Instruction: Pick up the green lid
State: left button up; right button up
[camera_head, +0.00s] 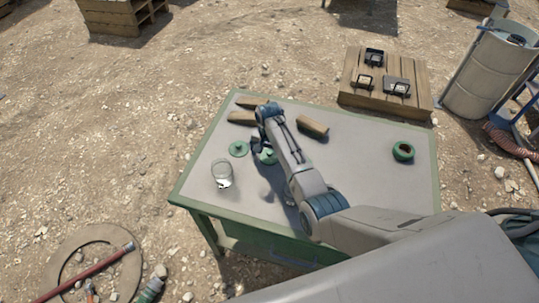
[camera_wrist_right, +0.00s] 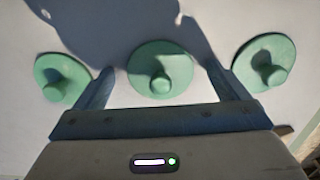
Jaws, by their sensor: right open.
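Green lids with round knobs lie flat on the grey table top (camera_head: 350,175). In the head view one lid (camera_head: 238,149) lies left of my right gripper (camera_head: 257,146), and another lid (camera_head: 268,157) shows partly beside it. The right wrist view shows three lids: left (camera_wrist_right: 62,77), middle (camera_wrist_right: 161,69) and right (camera_wrist_right: 264,63). My right gripper is open, pointing down, its two fingers on either side of the middle lid in that view. Nothing is held; whether the fingers touch the lid I cannot tell. My arm hides part of the table. My left gripper is out of view.
A clear glass (camera_head: 222,174) stands near the table's left edge. Brown blocks lie at the back (camera_head: 242,117) and right of my arm (camera_head: 312,126). A round green object with a dark opening (camera_head: 403,151) stands at the right. The table's right part is mostly clear.

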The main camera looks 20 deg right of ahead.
jog(key=shift+c, duration=0.4)
jog(key=c, duration=1)
jog(key=shift+o, duration=0.2)
jog(key=shift+r, duration=0.1)
